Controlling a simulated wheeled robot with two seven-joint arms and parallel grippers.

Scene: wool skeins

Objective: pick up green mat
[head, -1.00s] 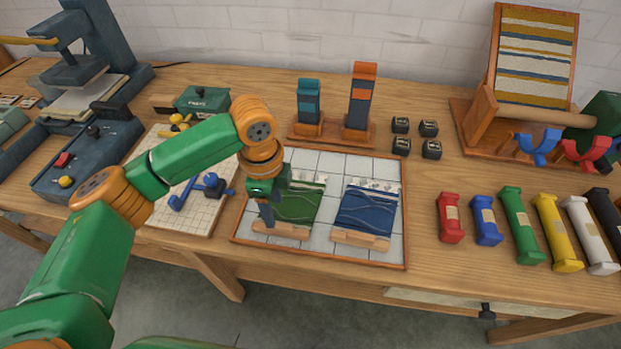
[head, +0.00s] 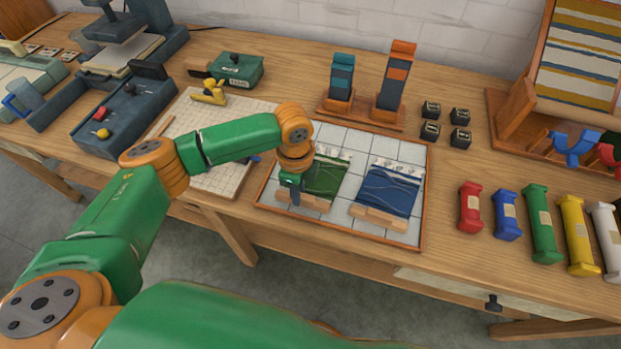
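The green mat (head: 328,178) lies on the left half of a tiled tray (head: 423,215), with a wooden bar (head: 318,205) along its front edge. My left gripper (head: 294,198) points down at the mat's left front part, close to the bar. My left wrist hides the mat's left side. The fingers are small and partly hidden, so I cannot tell whether they are open or touch the mat. A blue mat (head: 388,190) with its own wooden bar lies to the right on the same tray. My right gripper is not in view.
Two upright tools in a wooden stand (head: 360,110) and several small black blocks (head: 431,130) are behind the tray. A gridded board (head: 225,180) lies left, under my arm.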

